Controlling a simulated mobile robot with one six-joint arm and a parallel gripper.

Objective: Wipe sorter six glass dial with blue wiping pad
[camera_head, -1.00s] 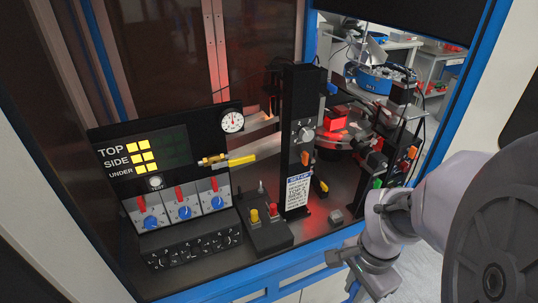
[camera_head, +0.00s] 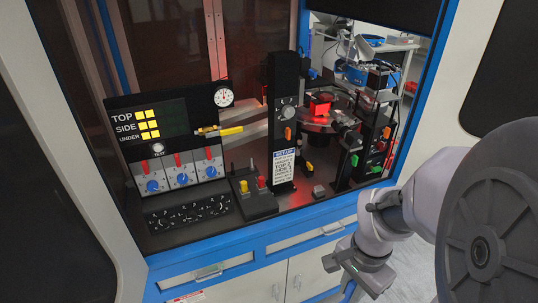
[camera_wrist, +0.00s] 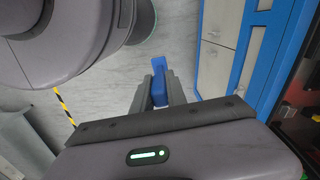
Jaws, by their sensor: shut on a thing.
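The round white-faced dial (camera_head: 224,97) with a dark rim sits at the top right corner of the black sorter control panel (camera_head: 185,93). No number naming the sorter is readable. My gripper (camera_wrist: 159,98) is shut on a blue wiping pad (camera_wrist: 158,66), which sticks out beyond the fingers over the grey floor in the wrist view. In the head view my gripper is at the lower right, outside the cabinet, low and well away from the dial. The pad cannot be made out clearly there.
A blue frame (camera_head: 265,241) edges the cabinet opening, above white drawers and doors (camera_head: 310,268). A yellow-handled valve (camera_head: 220,131) projects below the dial. A tall black post (camera_head: 283,150) and red-lit sorting machinery (camera_head: 320,107) stand to its right.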

